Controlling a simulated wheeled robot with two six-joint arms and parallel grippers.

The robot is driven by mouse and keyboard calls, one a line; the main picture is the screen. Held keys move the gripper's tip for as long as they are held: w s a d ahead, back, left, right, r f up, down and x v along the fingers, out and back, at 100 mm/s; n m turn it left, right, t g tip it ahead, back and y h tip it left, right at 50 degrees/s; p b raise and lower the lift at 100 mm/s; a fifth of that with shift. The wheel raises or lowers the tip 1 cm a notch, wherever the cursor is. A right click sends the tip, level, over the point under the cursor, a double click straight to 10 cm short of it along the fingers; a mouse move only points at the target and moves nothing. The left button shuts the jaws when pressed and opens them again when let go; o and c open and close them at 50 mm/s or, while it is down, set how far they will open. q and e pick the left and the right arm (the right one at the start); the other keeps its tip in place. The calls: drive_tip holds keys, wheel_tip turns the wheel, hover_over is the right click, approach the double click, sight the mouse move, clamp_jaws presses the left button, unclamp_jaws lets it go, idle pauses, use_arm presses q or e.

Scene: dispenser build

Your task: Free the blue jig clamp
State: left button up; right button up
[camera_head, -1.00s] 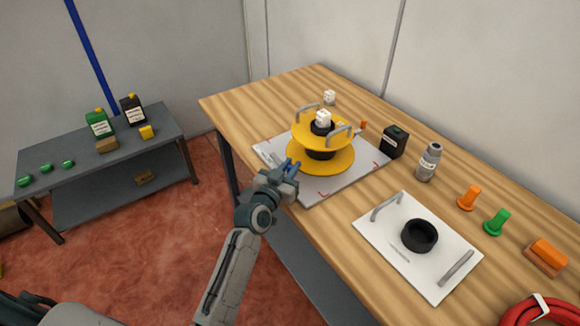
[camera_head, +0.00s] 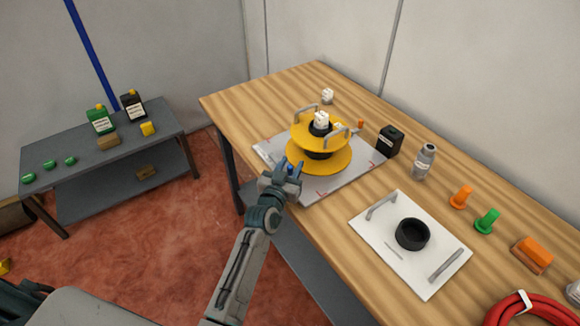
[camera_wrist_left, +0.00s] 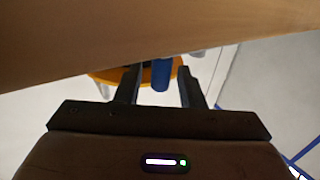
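The blue jig clamp (camera_head: 290,168) shows as a small blue piece at the near edge of the grey-white jig board (camera_head: 345,181), mostly hidden by my left gripper. My left gripper (camera_head: 289,166) is at this clamp, its two fingers apart. In the left wrist view the blue clamp (camera_wrist_left: 161,74) stands between the open fingers, with a visible gap on each side. A yellow flanged part (camera_head: 334,160) with grey handles sits on the board just beyond the gripper, with black and white pieces in its middle. My right gripper is out of view.
A white plate (camera_head: 428,276) with handles and a black ring (camera_head: 412,234) lies nearer on the wooden table. A black box (camera_head: 390,141), a grey bottle (camera_head: 425,161) and orange and green pegs stand to the right. A low grey shelf (camera_head: 75,173) stands left.

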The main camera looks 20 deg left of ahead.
use_arm(q)
drive_tip(key=s+b, duration=0.2)
drive_tip(key=s, duration=0.8)
drive_tip(key=shift+s+a+b, duration=0.35)
drive_tip(key=shift+s, duration=0.05)
drive_tip(key=shift+f, duration=0.1)
